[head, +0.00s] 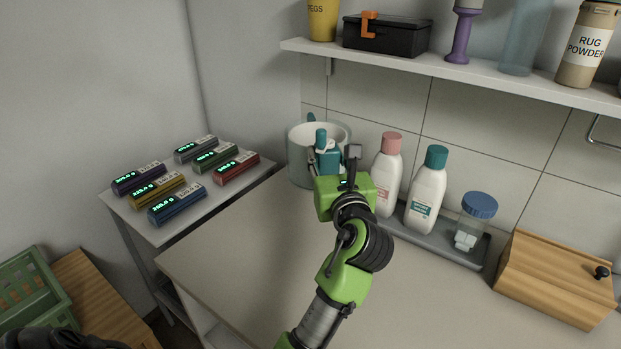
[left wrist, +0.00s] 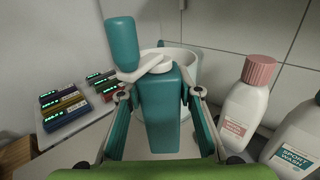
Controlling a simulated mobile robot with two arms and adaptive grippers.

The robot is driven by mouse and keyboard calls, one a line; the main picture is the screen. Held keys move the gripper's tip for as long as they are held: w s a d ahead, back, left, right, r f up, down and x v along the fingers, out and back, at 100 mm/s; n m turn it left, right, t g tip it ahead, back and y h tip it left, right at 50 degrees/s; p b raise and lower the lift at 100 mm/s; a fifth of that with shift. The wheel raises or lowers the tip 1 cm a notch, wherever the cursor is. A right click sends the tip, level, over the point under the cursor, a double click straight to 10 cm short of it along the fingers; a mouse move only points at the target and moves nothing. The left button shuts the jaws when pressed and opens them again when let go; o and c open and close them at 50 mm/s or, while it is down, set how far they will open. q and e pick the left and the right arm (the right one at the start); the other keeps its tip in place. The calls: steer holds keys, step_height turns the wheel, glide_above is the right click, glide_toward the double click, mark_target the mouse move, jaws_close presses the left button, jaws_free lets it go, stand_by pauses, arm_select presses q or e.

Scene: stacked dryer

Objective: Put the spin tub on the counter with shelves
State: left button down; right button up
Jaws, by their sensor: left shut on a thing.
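The spin tub (head: 300,160), a pale grey open cylinder, is at the back left of the counter (head: 230,255). Its base is partly hidden, so I cannot tell whether it touches the counter. A teal block with a white crank and teal knob (left wrist: 122,42) is at its near side, apparently part of the tub. My left gripper (head: 332,160) has its fingers on both sides of this teal block (left wrist: 162,110) and is shut on it. In the left wrist view the tub's pale rim (left wrist: 188,62) shows behind the block.
A grey tray (head: 440,245) right of the tub holds two white bottles (head: 427,190) and a blue-lidded jar (head: 477,215). A wooden box (head: 558,275) stands farther right. A side table (head: 130,215) at left holds several coloured devices. A wall shelf (head: 450,70) hangs above. The counter's front left is clear.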

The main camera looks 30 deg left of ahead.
arm_select(q)
steer(key=w+a+f, duration=0.2)
steer(key=w+a, duration=0.1)
steer(key=w+a+f, duration=0.1)
steer(key=w, duration=0.1)
steer(key=shift+a, duration=0.2)
steer(key=f, duration=0.1)
steer(key=w+a+f, duration=0.2)
steer(key=f, duration=0.1)
steer(key=shift+w+a, duration=0.1)
steer(key=shift+w, duration=0.15)
steer(key=shift+w+a+f, duration=0.2)
steer(key=shift+w+f, duration=0.05)
steer(key=shift+f, duration=0.25)
steer(key=f, duration=0.3)
steer(key=shift+w+a+f, duration=0.2)
steer(key=shift+f, duration=0.1)
arm_select(e)
steer(key=shift+a, duration=0.2)
arm_select(q)
steer(key=shift+f, duration=0.1)
arm_select(e)
steer(key=shift+d+f, duration=0.1)
steer(key=shift+d, duration=0.1)
